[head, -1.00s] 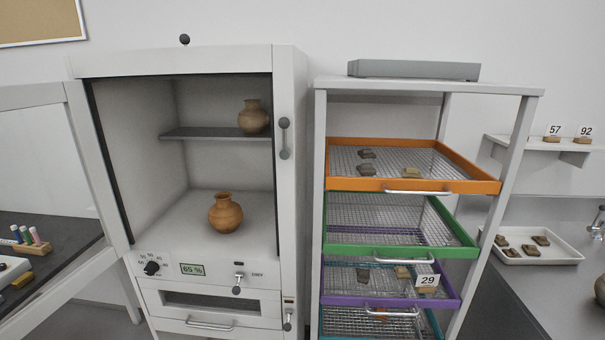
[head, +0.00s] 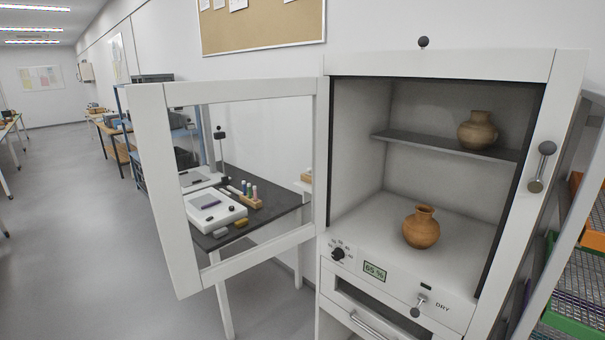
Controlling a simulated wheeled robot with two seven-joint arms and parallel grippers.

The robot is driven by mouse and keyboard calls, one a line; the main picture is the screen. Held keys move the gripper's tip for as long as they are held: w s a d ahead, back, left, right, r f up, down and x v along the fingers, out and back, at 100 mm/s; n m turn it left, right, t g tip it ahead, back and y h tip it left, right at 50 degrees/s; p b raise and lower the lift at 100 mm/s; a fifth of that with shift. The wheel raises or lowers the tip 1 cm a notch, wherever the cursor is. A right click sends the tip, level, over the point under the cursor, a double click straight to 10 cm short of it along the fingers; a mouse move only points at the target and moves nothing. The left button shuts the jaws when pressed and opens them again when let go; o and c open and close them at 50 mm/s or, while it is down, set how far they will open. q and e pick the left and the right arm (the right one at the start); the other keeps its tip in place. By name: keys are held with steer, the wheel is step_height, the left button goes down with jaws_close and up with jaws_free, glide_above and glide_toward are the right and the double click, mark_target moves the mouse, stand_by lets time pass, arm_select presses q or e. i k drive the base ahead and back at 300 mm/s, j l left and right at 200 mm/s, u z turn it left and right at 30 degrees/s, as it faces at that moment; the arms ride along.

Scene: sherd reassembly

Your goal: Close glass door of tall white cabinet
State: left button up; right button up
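The tall white cabinet (head: 440,66) stands at the right of the head view. Its glass door (head: 174,190) is swung wide open to the left, hinged at the cabinet's left side. The door has a white frame around a clear pane. Inside the cabinet an orange-brown jar (head: 421,228) stands on the floor and a duller brown jar (head: 477,131) on the grey shelf (head: 440,144). A latch handle with a dark knob (head: 541,165) is on the right front post. Neither of my grippers is in view.
A dark-topped table (head: 265,213) with a white scale (head: 213,207) and small bottles shows behind the door's glass. A rack with orange and green trays (head: 585,262) stands right of the cabinet. Open grey floor (head: 90,240) lies to the left.

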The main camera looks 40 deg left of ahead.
mark_target(149, 103)
steer(key=j+z, duration=0.15)
steer(key=j, duration=0.7)
steer(key=j+z, duration=0.15)
steer(key=j, duration=0.65)
steer(key=j+z, duration=0.15)
steer(key=j, duration=0.7)
steer(key=k+j+z, duration=0.15)
steer(key=j, duration=0.65)
steer(key=i, duration=0.05)
